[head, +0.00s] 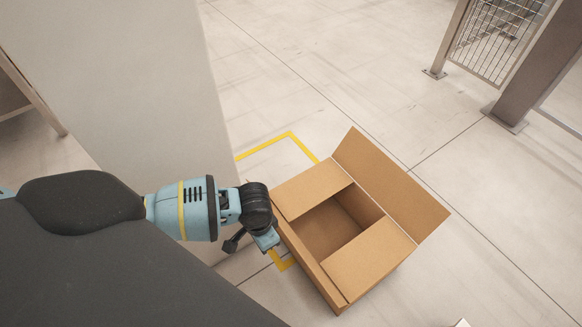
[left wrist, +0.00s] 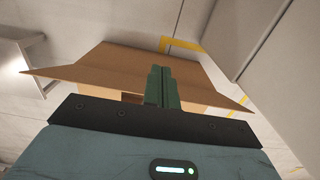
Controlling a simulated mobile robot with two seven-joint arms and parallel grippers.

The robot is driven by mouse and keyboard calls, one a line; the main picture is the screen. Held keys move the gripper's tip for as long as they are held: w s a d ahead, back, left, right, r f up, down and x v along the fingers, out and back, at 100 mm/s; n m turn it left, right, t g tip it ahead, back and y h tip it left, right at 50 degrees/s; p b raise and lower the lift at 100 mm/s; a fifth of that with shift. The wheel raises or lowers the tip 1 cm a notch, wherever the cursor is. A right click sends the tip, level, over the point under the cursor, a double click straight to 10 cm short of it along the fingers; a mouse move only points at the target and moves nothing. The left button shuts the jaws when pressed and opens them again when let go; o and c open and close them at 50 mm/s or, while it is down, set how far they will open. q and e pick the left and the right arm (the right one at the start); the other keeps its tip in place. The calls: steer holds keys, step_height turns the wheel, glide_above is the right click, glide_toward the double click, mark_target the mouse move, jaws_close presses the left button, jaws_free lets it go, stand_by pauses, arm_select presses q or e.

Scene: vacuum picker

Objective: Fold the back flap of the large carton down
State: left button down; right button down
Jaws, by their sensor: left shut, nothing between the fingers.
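The large carton (head: 330,228) stands open on the floor right of centre in the head view. Its long far flap (head: 392,185) is raised and leans outward to the upper right. The two short flaps, one at the upper left (head: 312,188) and one at the lower right (head: 368,254), lie folded inward over part of the opening. The near-left side shows as a narrow strip. My left gripper (head: 266,240) is shut and empty just left of that side; contact cannot be told. In the left wrist view its closed fingers (left wrist: 161,88) overlap the carton's brown board (left wrist: 100,72).
A tall pale grey block or wall (head: 165,90) stands behind my left arm. Yellow floor tape (head: 262,146) runs by the carton. A mesh fence (head: 492,40) and a brown post (head: 535,75) stand at the upper right. The floor beyond the carton is clear.

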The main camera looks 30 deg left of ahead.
steer(key=shift+s, duration=0.25)
